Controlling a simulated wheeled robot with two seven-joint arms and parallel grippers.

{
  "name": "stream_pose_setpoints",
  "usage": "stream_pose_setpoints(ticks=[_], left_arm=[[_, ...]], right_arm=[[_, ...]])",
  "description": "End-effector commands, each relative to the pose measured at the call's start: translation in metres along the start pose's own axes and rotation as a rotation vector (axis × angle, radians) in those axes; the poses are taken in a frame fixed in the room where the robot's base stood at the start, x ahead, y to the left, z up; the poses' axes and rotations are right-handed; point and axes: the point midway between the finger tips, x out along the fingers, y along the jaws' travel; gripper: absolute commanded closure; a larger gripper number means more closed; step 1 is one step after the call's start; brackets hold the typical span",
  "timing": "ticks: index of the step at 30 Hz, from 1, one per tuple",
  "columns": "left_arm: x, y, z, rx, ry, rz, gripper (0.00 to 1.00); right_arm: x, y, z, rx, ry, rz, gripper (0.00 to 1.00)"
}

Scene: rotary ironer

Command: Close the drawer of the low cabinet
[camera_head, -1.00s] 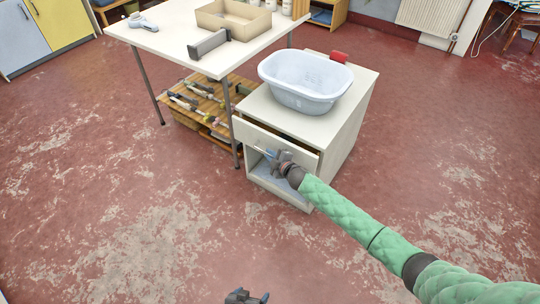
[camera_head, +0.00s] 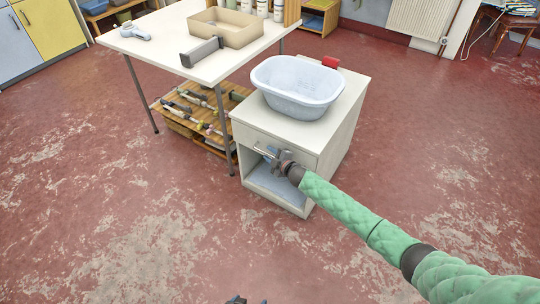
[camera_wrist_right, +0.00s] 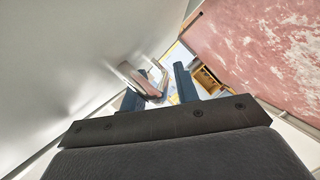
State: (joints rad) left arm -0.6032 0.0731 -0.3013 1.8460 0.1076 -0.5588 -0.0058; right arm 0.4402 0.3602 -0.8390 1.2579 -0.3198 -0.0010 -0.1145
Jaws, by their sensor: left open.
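The low white cabinet (camera_head: 338,125) stands right of the table, with an open compartment below its drawer (camera_head: 304,157). The drawer front looks flush or almost flush with the cabinet. My right gripper (camera_head: 272,156) is at the front, beside the metal drawer handle (camera_head: 262,151). In the right wrist view, my right gripper's fingers (camera_wrist_right: 160,90) stand apart with a visible gap, and the handle (camera_wrist_right: 143,82) is close to the left finger. Contact with the handle is unclear. My left gripper (camera_head: 246,300) barely shows at the bottom edge, open and far from the cabinet.
A pale blue basin (camera_head: 297,85) and a red object (camera_head: 330,62) sit on the cabinet. The white table (camera_head: 165,50) holds a box (camera_head: 232,27) and stands close on the left, over a wooden shelf rack (camera_head: 200,110). The floor in front is clear.

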Motion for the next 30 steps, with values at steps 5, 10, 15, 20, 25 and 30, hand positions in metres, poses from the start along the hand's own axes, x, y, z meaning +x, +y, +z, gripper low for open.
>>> stream_pose_setpoints(ticks=[5, 10, 15, 20, 25, 30], left_arm=[[-0.001, 0.001, 0.001, 0.0, -0.002, 0.0, 0.17], [-0.002, 0.001, 0.0, 0.0, -0.002, 0.0, 0.17], [-0.003, 0.001, -0.001, 0.0, -0.002, 0.001, 0.17], [-0.003, 0.001, -0.002, 0.0, -0.002, 0.001, 0.17], [-0.003, 0.001, -0.002, 0.0, -0.001, 0.001, 0.17], [-0.003, 0.001, -0.003, 0.001, 0.0, 0.001, 0.17]], right_arm=[[-0.011, 0.001, 0.002, 0.0, -0.002, 0.0, 0.68], [-0.037, 0.0, 0.002, 0.0, -0.001, 0.0, 0.68], [-0.061, 0.0, 0.001, 0.0, -0.001, 0.0, 0.68], [-0.075, 0.0, 0.001, 0.0, 0.0, 0.0, 0.68], [-0.079, 0.0, 0.0, 0.0, 0.0, 0.0, 0.68], [-0.078, 0.0, 0.0, 0.0, 0.0, 0.0, 0.68]])
